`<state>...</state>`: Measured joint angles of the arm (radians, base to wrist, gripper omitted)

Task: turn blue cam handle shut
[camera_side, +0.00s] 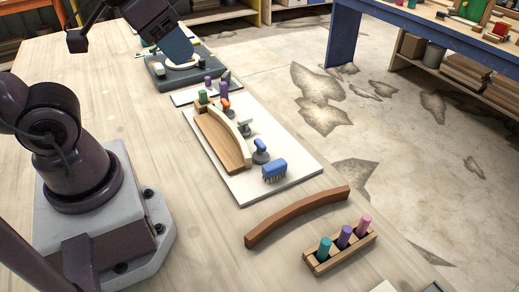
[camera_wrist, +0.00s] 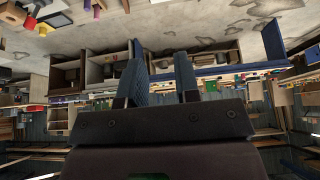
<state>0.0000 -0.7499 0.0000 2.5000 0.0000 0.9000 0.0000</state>
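A small blue handle (camera_side: 261,145) stands upright on a dark round base on the white board, to the right of the curved wooden piece (camera_side: 222,140). It looks like the blue cam handle, but its jaw is too small to make out. My gripper (camera_side: 180,52) is far behind it at the top of the side view, above or in front of a grey fixture. In the wrist view my gripper (camera_wrist: 162,72) shows two blue fingers apart with nothing between them. The handle is not visible in the wrist view.
A blue brush (camera_side: 274,170) and a grey clamp (camera_side: 244,128) flank the handle on the white board (camera_side: 285,187). A grey fixture (camera_side: 185,74) with a white curved part lies near my gripper. A loose brown curved strip (camera_side: 297,215) and a peg rack (camera_side: 340,252) lie in front.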

